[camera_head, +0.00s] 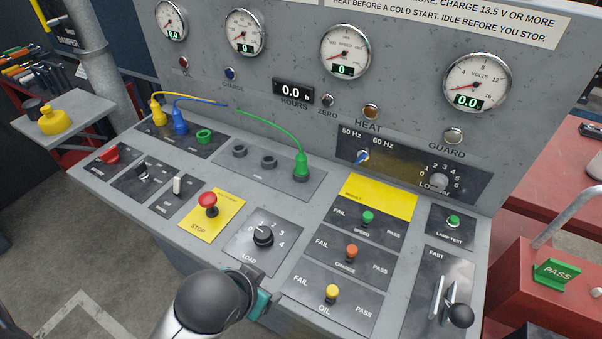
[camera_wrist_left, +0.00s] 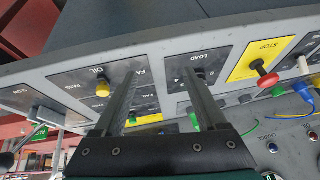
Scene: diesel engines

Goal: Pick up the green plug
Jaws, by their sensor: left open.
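The green plug (camera_head: 301,165) stands upright in the rightmost of a row of sockets on the grey console, with a green cable curving up from it to the left. In the left wrist view a green piece that looks like the plug (camera_wrist_left: 195,121) shows beside one finger, partly hidden. My left gripper (camera_head: 252,273) is at the console's front edge, below the LOAD knob, well short of the plug. In the wrist view its two fingers (camera_wrist_left: 160,75) are apart with nothing held between them. My right gripper is not in view.
Yellow (camera_head: 158,112) and blue plugs (camera_head: 180,122) stand at the left of the console near a green ring socket (camera_head: 204,136). The LOAD knob (camera_head: 263,236), red STOP button (camera_head: 209,201) and several small buttons stick up around my gripper. The gauge panel rises behind.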

